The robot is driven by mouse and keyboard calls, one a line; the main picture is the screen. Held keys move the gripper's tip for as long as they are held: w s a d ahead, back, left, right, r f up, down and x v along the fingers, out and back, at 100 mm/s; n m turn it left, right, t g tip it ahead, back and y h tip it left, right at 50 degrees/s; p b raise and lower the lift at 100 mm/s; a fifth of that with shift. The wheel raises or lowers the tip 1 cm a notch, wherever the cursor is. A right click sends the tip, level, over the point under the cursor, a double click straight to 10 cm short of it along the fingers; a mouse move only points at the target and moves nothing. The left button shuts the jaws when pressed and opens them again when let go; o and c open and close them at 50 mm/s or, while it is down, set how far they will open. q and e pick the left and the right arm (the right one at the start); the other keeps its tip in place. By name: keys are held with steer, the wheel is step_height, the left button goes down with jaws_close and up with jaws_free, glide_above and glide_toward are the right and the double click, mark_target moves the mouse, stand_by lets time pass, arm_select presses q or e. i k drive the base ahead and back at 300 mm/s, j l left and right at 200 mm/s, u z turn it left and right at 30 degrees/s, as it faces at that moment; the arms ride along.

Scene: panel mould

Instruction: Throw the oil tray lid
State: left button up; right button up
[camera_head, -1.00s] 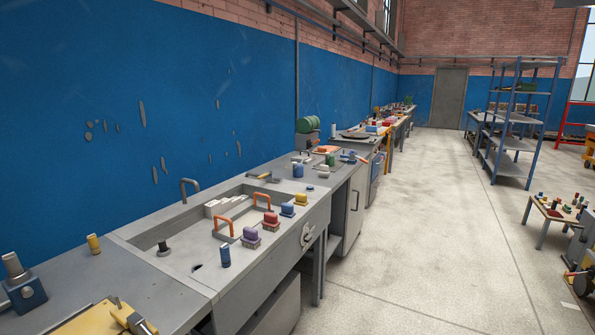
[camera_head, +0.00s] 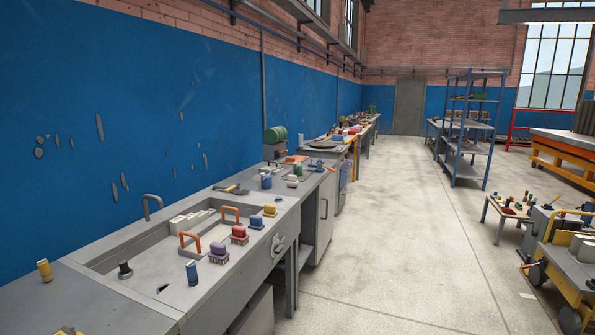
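No gripper of mine shows in the head view. Nothing in view can be clearly told as the oil tray lid. A pale flat piece with two upright orange handles (camera_head: 190,241) sits at the grey sink basin (camera_head: 148,275) in the left bench; I cannot tell if it is the lid. A dark, flat round thing (camera_head: 322,145) lies farther along the bench row, too small to identify.
Brushes and small bottles, such as a blue bottle (camera_head: 192,272), line the bench's front edge. A blue shelf rack (camera_head: 468,145), a low table (camera_head: 510,211) and a yellow cart (camera_head: 575,265) stand to the right. The floor (camera_head: 385,230) between is clear.

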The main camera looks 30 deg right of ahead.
mark_target(269, 167)
steer(key=i+l+z, duration=0.65)
steer(key=i, duration=0.2)
steer(key=i+l+z, duration=0.3)
steer(key=i, duration=0.15)
steer(key=i+z, duration=0.35)
steer(key=i, duration=0.15)
steer(key=i+u, duration=0.15)
steer(key=i, duration=0.5)
steer(key=i+l+u, duration=0.15)
steer(key=i, duration=0.55)
steer(key=l, duration=0.1)
